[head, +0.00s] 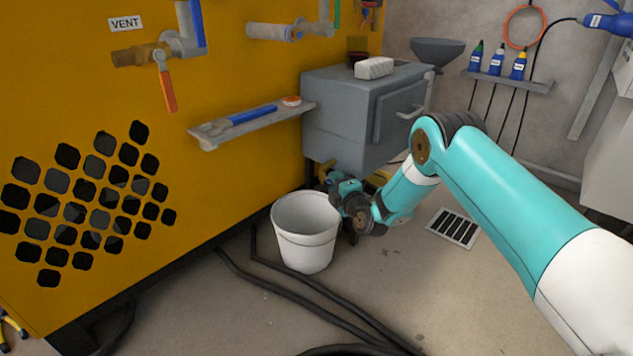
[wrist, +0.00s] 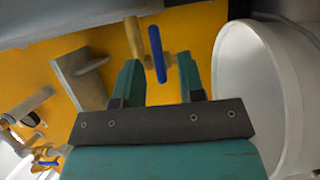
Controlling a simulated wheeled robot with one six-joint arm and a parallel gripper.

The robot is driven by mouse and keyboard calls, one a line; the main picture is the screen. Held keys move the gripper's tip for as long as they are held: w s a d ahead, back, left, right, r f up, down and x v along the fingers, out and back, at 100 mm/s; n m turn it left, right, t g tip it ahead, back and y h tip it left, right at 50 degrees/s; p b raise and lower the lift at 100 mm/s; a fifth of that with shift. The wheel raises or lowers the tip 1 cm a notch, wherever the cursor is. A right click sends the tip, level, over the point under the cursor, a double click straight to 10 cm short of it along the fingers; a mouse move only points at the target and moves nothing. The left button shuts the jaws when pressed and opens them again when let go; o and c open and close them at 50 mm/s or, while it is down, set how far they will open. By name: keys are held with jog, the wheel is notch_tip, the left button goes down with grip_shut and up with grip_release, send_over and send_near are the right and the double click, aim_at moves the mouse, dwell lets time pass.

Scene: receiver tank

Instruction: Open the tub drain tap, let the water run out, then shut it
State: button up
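A tap with a brass-coloured body (wrist: 135,38) and a blue lever (wrist: 157,53) shows at the top of the wrist view. My gripper (wrist: 158,62) is open and empty, with the lever between and slightly beyond its fingertips; I cannot tell whether they touch it. In the head view, my gripper (head: 338,181) is low under the grey box-like tub (head: 340,115), partly hiding the brass tap (head: 325,171). A white bucket (head: 305,235) stands upright on the floor beside my gripper, and its wall (wrist: 240,90) fills the right of the wrist view. No water is visible.
The yellow machine panel (head: 230,150) rises at the left, with an orange-levered vent valve (head: 167,85) and a shelf (head: 250,123) holding tools. Dark hoses (head: 290,292) cross the floor in front of the bucket. A floor grate (head: 456,228) lies right of my gripper.

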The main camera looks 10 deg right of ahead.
jog(key=shift+a, duration=0.45)
grip_shut()
